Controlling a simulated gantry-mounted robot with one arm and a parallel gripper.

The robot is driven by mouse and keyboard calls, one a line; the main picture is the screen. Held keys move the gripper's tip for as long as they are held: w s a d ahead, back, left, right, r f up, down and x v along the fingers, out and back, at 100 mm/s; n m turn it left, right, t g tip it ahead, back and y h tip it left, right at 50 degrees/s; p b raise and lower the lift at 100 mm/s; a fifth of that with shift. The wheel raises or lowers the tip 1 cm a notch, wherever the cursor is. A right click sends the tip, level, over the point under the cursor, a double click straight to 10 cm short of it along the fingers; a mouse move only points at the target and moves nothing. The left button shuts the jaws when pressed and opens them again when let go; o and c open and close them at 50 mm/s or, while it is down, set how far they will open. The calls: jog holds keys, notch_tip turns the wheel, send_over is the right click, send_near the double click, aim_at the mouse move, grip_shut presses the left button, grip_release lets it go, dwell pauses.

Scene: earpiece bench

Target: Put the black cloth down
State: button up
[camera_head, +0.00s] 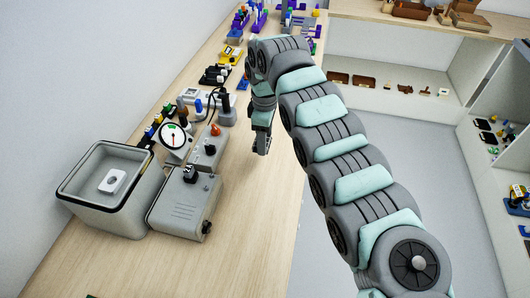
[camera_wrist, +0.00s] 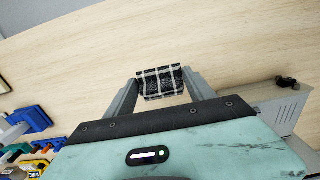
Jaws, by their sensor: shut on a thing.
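A black cloth (camera_wrist: 161,83) with white check lines shows in the wrist view, folded or bunched between my fingertips. My gripper (camera_wrist: 160,86) is shut on it, with one finger at each side of the cloth. In the head view my gripper (camera_head: 262,146) points down over the wooden bench, near its right edge and to the right of the grey devices. The cloth cannot be made out in the head view. How far the cloth is above the bench top is hard to tell.
The bench (camera_head: 118,262) has bare wood at the front and around my gripper. A grey bin (camera_head: 75,200) with a white piece inside stands at the left. A grey box (camera_head: 182,207) and a round dial (camera_head: 174,137) stand beside it. Several coloured parts line the back.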

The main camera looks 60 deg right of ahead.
aim_at(265, 162)
jog(key=shift+f+p, duration=0.65)
jog(key=shift+f, duration=3.25)
jog(key=shift+f, duration=0.1)
jog(key=o, duration=1.2)
notch_tip(265, 162, up, 12)
jog(key=shift+d+f+b, duration=0.1)
jog(key=shift+f+b, duration=0.05)
jog(key=shift+b, duration=1.1)
jog(key=shift+r, duration=0.25)
